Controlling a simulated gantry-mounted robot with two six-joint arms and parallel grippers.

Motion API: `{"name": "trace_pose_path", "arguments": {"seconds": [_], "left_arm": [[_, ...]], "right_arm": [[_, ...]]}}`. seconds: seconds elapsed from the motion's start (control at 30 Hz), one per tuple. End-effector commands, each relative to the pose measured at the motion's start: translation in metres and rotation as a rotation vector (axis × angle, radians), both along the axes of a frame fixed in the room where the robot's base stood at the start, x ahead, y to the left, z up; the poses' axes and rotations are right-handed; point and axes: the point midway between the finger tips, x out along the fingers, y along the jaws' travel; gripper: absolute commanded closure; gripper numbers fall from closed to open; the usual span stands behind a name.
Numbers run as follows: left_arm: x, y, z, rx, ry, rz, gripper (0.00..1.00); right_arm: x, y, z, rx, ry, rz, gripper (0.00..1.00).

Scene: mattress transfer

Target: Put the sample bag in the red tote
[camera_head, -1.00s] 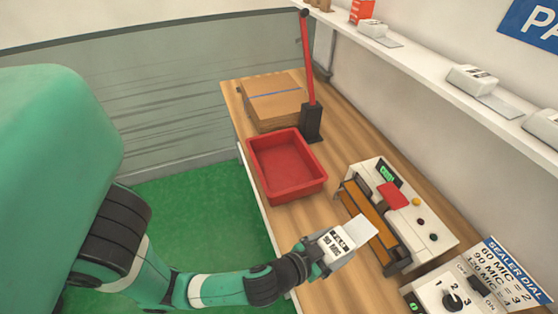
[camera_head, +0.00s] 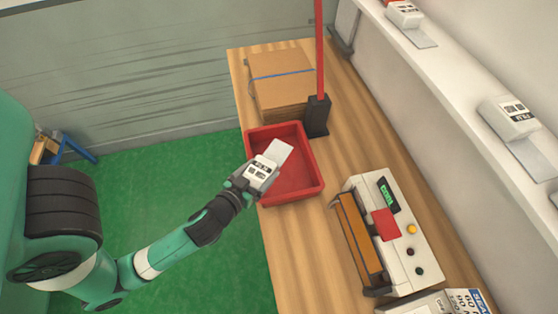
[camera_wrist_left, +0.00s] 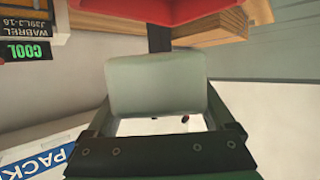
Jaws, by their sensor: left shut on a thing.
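The sample bag (camera_head: 281,152) is a pale flat pouch with a white, black-marked label. My left gripper (camera_head: 249,181) is shut on it. In the head view, the bag appears over the left side of the red tote (camera_head: 312,190), with its pale end inside the tote's outline. Its exact height above the tote is hard to tell. In the left wrist view the bag (camera_wrist_left: 156,82) spans the space between the fingers, and part of the red tote (camera_wrist_left: 130,12) shows at the top edge. The tote's visible floor looks empty. My right gripper is not in view.
The sealer (camera_head: 408,245) stands on the wooden bench (camera_head: 305,245), beyond a clear strip from the tote. A cardboard stack (camera_head: 280,95) and a red post on a dark base (camera_head: 317,115) stand behind the tote. A white shelf (camera_head: 465,110) runs along the right wall.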

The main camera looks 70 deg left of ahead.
Motion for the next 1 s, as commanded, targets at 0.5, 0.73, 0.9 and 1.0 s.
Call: {"name": "trace_pose_path", "arguments": {"seconds": [0.5,0.73,0.9,1.0], "left_arm": [[0.081,0.078,-0.081,0.001,-0.002,0.001,0.76],[0.086,0.083,-0.09,0.001,-0.002,0.001,0.76],[0.087,0.084,-0.119,0.001,0.001,0.0,0.76],[0.087,0.084,-0.122,0.001,-0.002,-0.001,0.76]], "right_arm": [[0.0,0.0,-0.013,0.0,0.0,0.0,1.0],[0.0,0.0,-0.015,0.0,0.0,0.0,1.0],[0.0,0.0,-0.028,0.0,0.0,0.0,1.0],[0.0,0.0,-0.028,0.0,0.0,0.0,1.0]]}}
